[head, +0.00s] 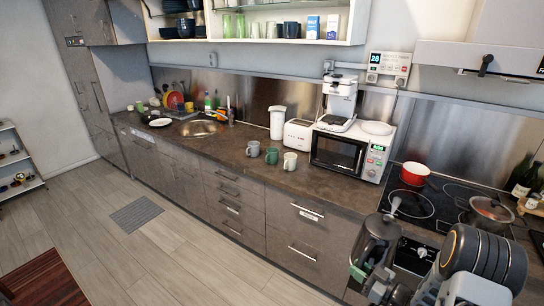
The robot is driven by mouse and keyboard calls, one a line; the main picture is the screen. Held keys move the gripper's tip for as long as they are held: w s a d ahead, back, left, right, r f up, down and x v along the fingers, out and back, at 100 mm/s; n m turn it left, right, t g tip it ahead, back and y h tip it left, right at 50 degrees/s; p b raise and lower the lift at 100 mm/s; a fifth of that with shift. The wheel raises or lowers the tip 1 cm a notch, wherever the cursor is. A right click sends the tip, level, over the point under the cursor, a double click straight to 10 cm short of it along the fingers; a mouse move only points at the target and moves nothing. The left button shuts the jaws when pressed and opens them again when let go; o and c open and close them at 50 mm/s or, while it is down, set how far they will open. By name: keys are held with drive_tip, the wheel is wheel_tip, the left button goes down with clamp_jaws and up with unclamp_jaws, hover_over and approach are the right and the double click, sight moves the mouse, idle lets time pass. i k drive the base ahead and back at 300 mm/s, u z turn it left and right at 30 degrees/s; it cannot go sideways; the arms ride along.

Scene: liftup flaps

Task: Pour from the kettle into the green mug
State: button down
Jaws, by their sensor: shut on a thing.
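The green mug (271,155) stands upright near the front edge of the counter, between a grey mug (253,149) and a white mug (290,161). A dark, partly see-through vessel, which looks like the kettle (379,238), is at the lower right with a pale knob on top. It appears roughly upright, in front of the stove. My gripper (372,277) is shut on it; green parts show low on its side, and the exact grasp is hard to make out. The gripper is well to the right of and nearer than the green mug.
A microwave (350,151) with a coffee machine (339,103) on top stands between the mugs and stove. A toaster (299,134) and white jug-like appliance (277,122) stand behind the mugs. A red pot (414,173) and lidded pan (490,214) sit on the stove.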

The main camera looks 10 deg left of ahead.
sight(272, 158)
drive_tip(key=k, duration=0.95)
drive_tip(key=u, duration=1.05)
drive_tip(key=i, duration=0.8)
drive_tip(key=u, duration=0.8)
drive_tip(key=i, duration=1.1)
drive_tip(key=z, duration=0.9)
drive_tip(key=i, duration=0.8)
drive_tip(key=z, duration=0.8)
